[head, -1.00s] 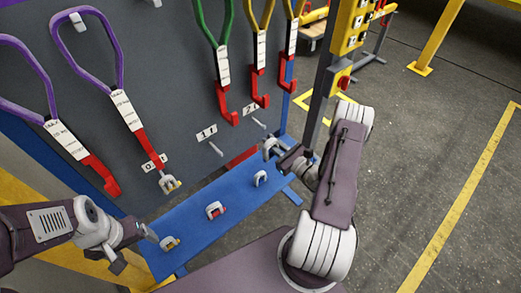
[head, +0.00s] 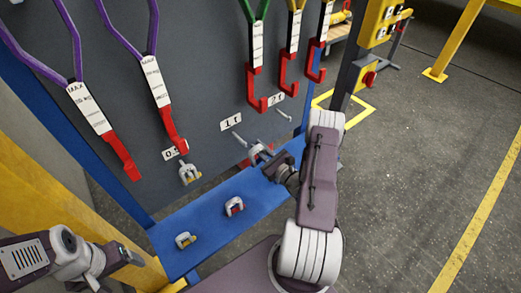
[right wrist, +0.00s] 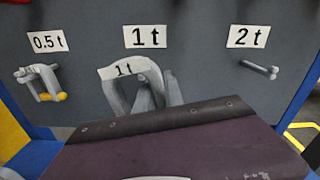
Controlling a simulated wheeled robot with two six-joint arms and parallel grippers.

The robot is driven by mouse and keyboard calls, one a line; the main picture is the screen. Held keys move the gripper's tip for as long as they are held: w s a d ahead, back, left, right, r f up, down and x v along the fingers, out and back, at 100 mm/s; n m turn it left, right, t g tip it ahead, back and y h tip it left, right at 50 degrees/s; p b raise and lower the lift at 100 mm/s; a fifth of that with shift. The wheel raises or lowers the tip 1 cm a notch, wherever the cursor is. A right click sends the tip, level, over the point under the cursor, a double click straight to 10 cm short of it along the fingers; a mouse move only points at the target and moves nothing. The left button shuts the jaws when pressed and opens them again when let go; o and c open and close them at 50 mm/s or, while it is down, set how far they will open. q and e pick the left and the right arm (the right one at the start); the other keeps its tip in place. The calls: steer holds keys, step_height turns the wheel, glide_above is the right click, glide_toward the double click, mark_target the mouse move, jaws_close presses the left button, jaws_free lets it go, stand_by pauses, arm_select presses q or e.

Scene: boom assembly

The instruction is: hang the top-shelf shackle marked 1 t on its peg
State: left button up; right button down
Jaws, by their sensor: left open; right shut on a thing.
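The grey shackle (head: 257,151) is in my right gripper (head: 269,160), in front of the grey board just below and right of the peg (head: 238,138) under the 1 t label. In the right wrist view the shackle (right wrist: 124,71) carries a 1 t tag and stands upright below the board's 1 t label (right wrist: 145,37). Grey shapes overlap behind its bow, so I cannot tell whether the peg is inside it. My right fingertips are hidden by the gripper body in the wrist view. My left gripper (head: 114,270) is open and empty at the lower left, away from the board.
Another shackle (head: 189,173) hangs at the 0.5 t label. Two shackles, one (head: 234,206) nearer the middle and one (head: 186,240) at the left, sit on the blue shelf (head: 207,222). The 2 t peg (right wrist: 260,69) is bare. Slings with red hooks (head: 256,92) hang above.

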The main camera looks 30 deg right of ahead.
mark_target(239, 132)
steer(key=shift+w+a+f+b, duration=0.1)
steer(key=shift+w+b, duration=0.25)
steer(key=shift+w, duration=1.1)
steer(key=shift+w+a+f+b, duration=0.15)
steer(key=shift+w+b, duration=0.15)
steer(key=shift+w, duration=1.1)
steer(key=shift+w+a+f+b, duration=0.1)
steer(key=shift+w+b, duration=0.25)
steer(key=shift+w, duration=1.1)
steer(key=shift+w+f+b, duration=0.65)
steer(key=shift+f+b, duration=0.2)
steer(key=shift+b, duration=0.15)
steer(key=c, duration=1.4)
jaws_free()
steer(key=shift+o, duration=0.2)
steer(key=shift+s, duration=0.15)
